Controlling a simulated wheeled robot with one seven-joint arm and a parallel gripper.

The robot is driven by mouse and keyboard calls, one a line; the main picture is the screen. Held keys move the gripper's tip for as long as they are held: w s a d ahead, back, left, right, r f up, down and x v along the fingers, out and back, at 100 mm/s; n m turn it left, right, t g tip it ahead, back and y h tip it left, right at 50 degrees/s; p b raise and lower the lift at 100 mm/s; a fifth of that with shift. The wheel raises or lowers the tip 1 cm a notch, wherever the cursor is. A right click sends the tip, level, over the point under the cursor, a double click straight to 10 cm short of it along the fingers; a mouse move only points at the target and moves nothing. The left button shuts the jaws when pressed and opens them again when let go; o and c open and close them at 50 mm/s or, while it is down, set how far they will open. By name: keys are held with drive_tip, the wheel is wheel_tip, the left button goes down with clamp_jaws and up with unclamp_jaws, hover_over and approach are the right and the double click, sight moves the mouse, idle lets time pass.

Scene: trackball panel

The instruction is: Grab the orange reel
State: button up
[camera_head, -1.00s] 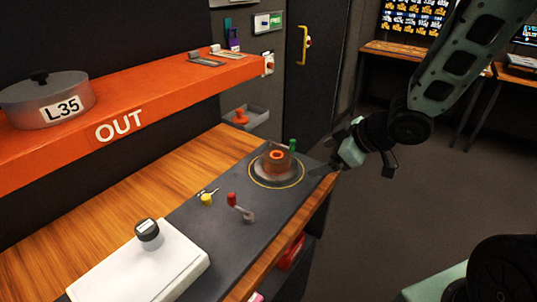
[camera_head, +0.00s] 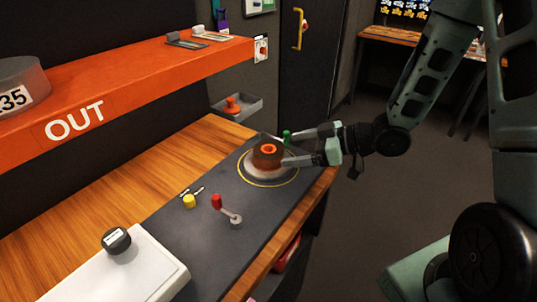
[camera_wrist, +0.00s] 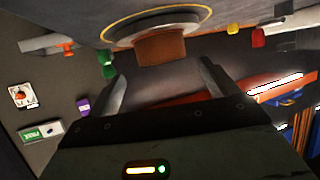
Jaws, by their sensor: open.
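The orange reel (camera_head: 268,150), a short brown-orange cylinder with a bright orange ring on top, sits on a round grey base inside a yellow circle on the dark panel (camera_head: 180,240). In the wrist view the reel (camera_wrist: 160,50) is at top centre, just beyond the fingertips. My gripper (camera_head: 283,148) is open and comes from the right, one finger on the far side near the green knob and one on the near side. In the wrist view my gripper (camera_wrist: 162,72) has its fingers spread with nothing between them. I cannot tell whether a finger touches the reel.
A green knob (camera_head: 287,137) stands close behind the reel. A red-handled lever (camera_head: 217,203) and a yellow knob (camera_head: 189,201) are nearer on the panel. The orange OUT shelf (camera_head: 130,85) overhangs the back left. Open floor lies right of the counter.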

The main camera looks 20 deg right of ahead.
sight(276, 150)
drive_tip(key=p+x, duration=0.1)
drive_tip(key=x, duration=0.6)
drive_tip(key=shift+w+a, duration=0.15)
drive_tip(key=shift+a, duration=0.15)
drive_tip(key=c, duration=0.8)
